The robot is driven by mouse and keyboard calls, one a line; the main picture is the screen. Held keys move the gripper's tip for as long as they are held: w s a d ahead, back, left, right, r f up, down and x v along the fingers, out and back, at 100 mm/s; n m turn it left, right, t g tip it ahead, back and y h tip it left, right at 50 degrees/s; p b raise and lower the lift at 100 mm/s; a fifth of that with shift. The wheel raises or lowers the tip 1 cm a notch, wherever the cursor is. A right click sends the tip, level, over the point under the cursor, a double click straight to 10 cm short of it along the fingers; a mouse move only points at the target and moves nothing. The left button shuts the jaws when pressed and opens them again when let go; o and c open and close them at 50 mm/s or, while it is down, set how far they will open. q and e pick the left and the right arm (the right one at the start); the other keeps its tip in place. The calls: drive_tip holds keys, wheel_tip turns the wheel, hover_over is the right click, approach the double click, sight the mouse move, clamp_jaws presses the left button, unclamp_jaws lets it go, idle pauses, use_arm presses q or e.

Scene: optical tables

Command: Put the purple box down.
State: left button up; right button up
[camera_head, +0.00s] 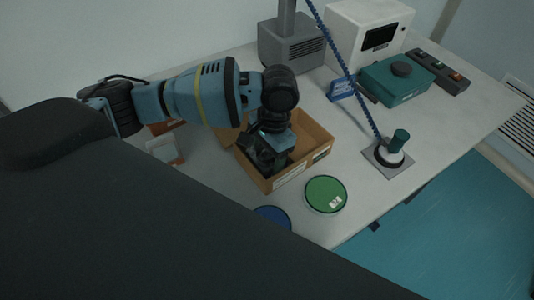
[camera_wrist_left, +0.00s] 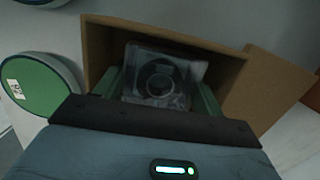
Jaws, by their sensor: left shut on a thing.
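My left gripper (camera_head: 268,162) reaches down into an open cardboard box (camera_head: 316,150) on the table. In the left wrist view the gripper (camera_wrist_left: 160,92) is shut on a greyish, see-through square case (camera_wrist_left: 185,68) with a dark ring in it. The case is between the fingers and within the walls of the cardboard box (camera_wrist_left: 97,45). I cannot tell whether it touches the box floor. No clearly purple box shows; the held case looks grey. In the head view the gripper hides it. My right gripper is not in view.
A green round disc (camera_head: 324,192) and a blue one (camera_head: 272,216) lie in front of the cardboard box. A white base with a green knob (camera_head: 397,143) stands right. A teal case (camera_head: 385,85), a grey device (camera_head: 290,45) and a white instrument (camera_head: 350,35) stand behind.

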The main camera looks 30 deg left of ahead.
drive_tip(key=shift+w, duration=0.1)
use_arm(q)
drive_tip(key=o, duration=0.7)
drive_tip(key=shift+f, duration=0.1)
drive_tip(key=shift+r, duration=0.2)
drive_tip(key=r, duration=0.3)
drive_tip(key=w+r, duration=0.1)
drive_tip(key=r, duration=0.3)
drive_tip(key=r+p, duration=0.1)
drive_tip(key=r, duration=0.3)
drive_tip(key=shift+w+d, duration=0.25)
drive_tip(key=shift+d, duration=0.1)
drive_tip(key=shift+r, duration=0.4)
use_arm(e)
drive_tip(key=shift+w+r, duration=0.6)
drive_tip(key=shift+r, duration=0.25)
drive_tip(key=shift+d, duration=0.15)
